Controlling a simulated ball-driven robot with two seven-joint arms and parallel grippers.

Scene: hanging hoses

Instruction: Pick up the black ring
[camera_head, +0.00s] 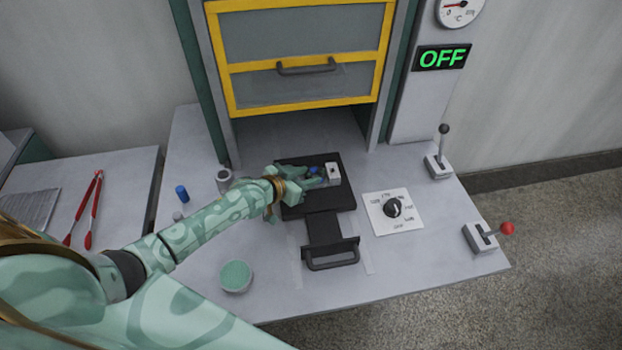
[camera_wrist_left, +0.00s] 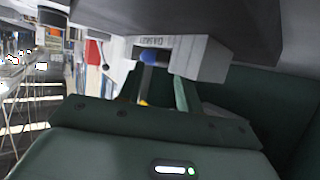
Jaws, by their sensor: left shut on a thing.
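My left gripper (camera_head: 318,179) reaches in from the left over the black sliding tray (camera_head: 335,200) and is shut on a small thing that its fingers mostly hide. A small blue piece (camera_head: 314,169) shows by the fingertips. In the left wrist view, a blue piece (camera_wrist_left: 150,57) with a dark part beside it shows near the fingertips, next to a grey block with lettering (camera_wrist_left: 201,58). A white block with a dark spot (camera_head: 333,174) is on the tray, just right of the fingers. I cannot pick out the black ring for certain. My right gripper is out of view.
A yellow-framed door (camera_head: 300,65) stands above the tray. A blue cylinder (camera_head: 182,193), a grey cup (camera_head: 223,180) and a green-topped bowl (camera_head: 236,276) stand left. A dial plate (camera_head: 394,211) and two levers are right. Red tongs (camera_head: 87,210) lie on the left table.

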